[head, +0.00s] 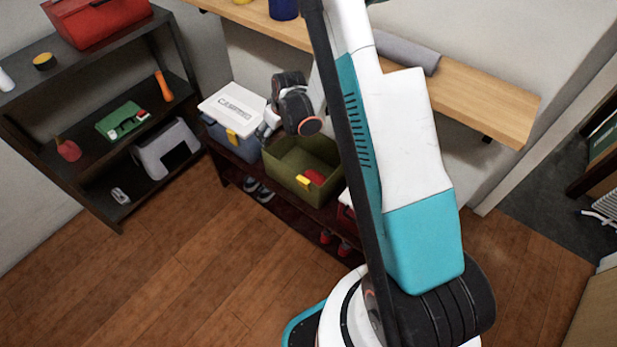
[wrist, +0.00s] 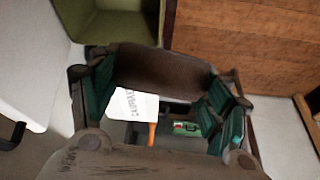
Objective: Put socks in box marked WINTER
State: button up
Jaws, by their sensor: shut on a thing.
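My gripper (wrist: 165,110) fills the middle of the wrist view, with dark brown-grey parts and teal side links. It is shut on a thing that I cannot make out. In the head view, it is small and partly hidden near the left rim of an open olive-green box (head: 283,178). I cannot pick out socks for certain, nor read a WINTER label.
A dark shelf (head: 100,75) at left holds a red toolbox (head: 95,15), a green case (head: 122,120) and an orange item (head: 163,87). A wooden wall shelf (head: 480,90) runs above the boxes. Shoes (head: 258,190) stand below them. The wooden floor at front left is clear.

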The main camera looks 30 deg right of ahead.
jog(key=w+d+f+n+b, duration=0.2)
jog(key=w+d+f, duration=0.5)
jog(key=f, duration=0.3)
jog(key=shift+y, duration=0.4)
notch_tip(320, 180, down, 20)
jog(key=b, duration=0.6)
jog(key=shift+s+r, duration=0.1)
jog(key=shift+s, duration=0.05)
jog(key=o, duration=0.9)
jog(key=shift+c, duration=0.2)
